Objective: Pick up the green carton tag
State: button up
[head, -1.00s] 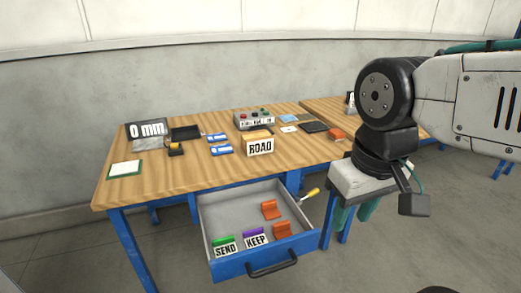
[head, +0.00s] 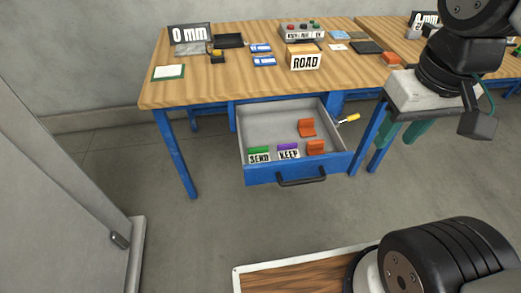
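The green carton tag (head: 259,155), with a white face reading SEND, stands at the front left of the open blue drawer (head: 246,174). A purple tag (head: 288,151) reading KEEP stands just right of it. My gripper (head: 405,133) hangs at the right, with two green fingers pointing down and a gap between them. It is apart from the drawer and holds nothing that I can see.
Two orange pieces (head: 306,128) lie in the drawer's right part. A yellow-handled tool (head: 348,119) sticks out at its right edge. The wooden table (head: 200,90) above holds a ROAD box (head: 304,60) and cards. A grey door-like panel (head: 60,190) stands at left.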

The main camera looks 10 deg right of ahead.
aim_at(260, 154)
jog(key=k, duration=0.5)
jog(key=u, duration=0.85)
jog(key=i, duration=1.1)
jog(key=z, duration=0.85)
